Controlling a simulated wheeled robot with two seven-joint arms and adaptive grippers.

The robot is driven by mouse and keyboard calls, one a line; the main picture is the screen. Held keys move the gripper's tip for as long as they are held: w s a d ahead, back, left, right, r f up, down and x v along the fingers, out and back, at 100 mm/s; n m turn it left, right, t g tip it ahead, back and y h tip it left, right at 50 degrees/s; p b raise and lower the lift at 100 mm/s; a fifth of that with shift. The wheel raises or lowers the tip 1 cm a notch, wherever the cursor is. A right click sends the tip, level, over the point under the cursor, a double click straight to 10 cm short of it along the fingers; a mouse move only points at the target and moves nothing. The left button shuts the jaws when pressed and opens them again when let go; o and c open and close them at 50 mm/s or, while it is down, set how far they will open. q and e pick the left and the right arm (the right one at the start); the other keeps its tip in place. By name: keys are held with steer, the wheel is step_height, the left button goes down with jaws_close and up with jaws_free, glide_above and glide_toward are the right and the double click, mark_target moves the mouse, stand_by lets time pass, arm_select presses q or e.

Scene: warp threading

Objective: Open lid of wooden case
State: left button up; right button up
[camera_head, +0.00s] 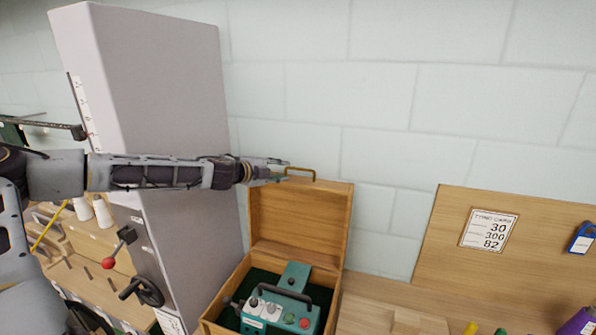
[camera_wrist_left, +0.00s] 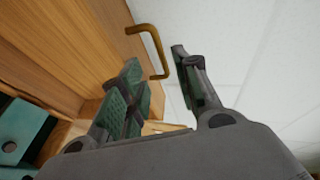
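The wooden case (camera_head: 334,283) stands on the bench with its lid (camera_head: 300,222) raised roughly upright against the wall side. A brass handle (camera_head: 301,171) sits on the lid's top edge; in the left wrist view the handle (camera_wrist_left: 155,48) shows near the fingertips. My left gripper (camera_head: 283,169) is beside the handle at the lid's top. Its two green-padded fingers (camera_wrist_left: 157,60) are apart, with the handle showing in the gap, not clamped. Inside the case is a green device (camera_head: 277,312) with a dark carry handle and knobs. My right gripper is not in view.
A tall grey cabinet (camera_head: 165,100) stands left of the case, with a red-knobbed lever (camera_head: 108,263) and a dark handwheel (camera_head: 148,292). A wooden board (camera_head: 450,235) with a printed card (camera_head: 489,229) is at the right. Small coloured items lie at the lower right.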

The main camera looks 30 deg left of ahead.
mark_target(297, 169)
arm_select(q)
steer(key=shift+w+f, duration=0.1)
steer(key=shift+w, duration=0.15)
steer(key=shift+w+f, duration=0.1)
steer(key=shift+w, duration=0.2)
steer(key=shift+w+d+f+b, duration=0.15)
steer(key=shift+w+f+b, duration=0.15)
steer(key=shift+w, duration=0.3)
steer(key=shift+b+x, duration=0.85)
steer(key=shift+x, duration=1.45)
steer(key=shift+b+x, duration=0.35)
steer(key=shift+x, duration=1.25)
steer(key=shift+r, duration=0.1)
jaws_close()
